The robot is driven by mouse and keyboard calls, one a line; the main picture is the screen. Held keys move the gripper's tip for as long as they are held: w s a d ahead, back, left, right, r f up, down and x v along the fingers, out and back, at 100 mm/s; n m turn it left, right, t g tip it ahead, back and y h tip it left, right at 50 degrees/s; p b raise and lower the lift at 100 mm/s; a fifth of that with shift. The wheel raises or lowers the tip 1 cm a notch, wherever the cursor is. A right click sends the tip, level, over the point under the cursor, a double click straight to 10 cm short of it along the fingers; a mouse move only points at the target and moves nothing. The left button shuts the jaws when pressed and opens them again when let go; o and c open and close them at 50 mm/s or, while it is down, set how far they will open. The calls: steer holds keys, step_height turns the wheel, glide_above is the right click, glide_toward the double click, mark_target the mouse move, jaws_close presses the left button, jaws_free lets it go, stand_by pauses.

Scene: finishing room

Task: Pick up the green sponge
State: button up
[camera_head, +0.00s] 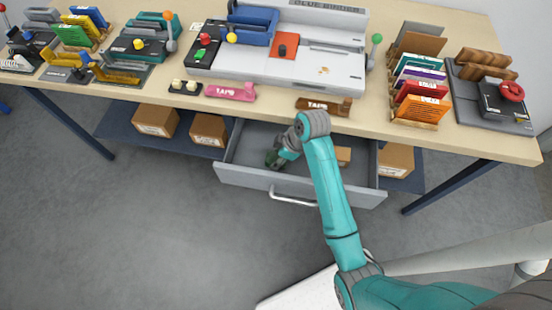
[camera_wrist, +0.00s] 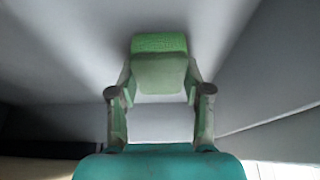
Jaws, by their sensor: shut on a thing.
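The green sponge (camera_wrist: 160,68) is between the two fingers of my gripper (camera_wrist: 160,90) in the wrist view, with both fingertips against its sides. My gripper is shut on it. In the head view my gripper (camera_head: 274,160) is low inside the open grey drawer (camera_head: 240,178), toward its left part. The sponge is mostly hidden by the gripper in that view. I cannot tell whether the sponge touches the drawer floor.
The drawer hangs open under the wooden table (camera_head: 300,114), its front handle (camera_head: 293,201) facing me. A cardboard box (camera_head: 343,155) sits in the drawer's right part. More boxes (camera_head: 396,160) stand on the shelf below. The table edge is close above the gripper.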

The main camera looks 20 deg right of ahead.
step_height(320, 180, up, 10)
stand_by(0.6)
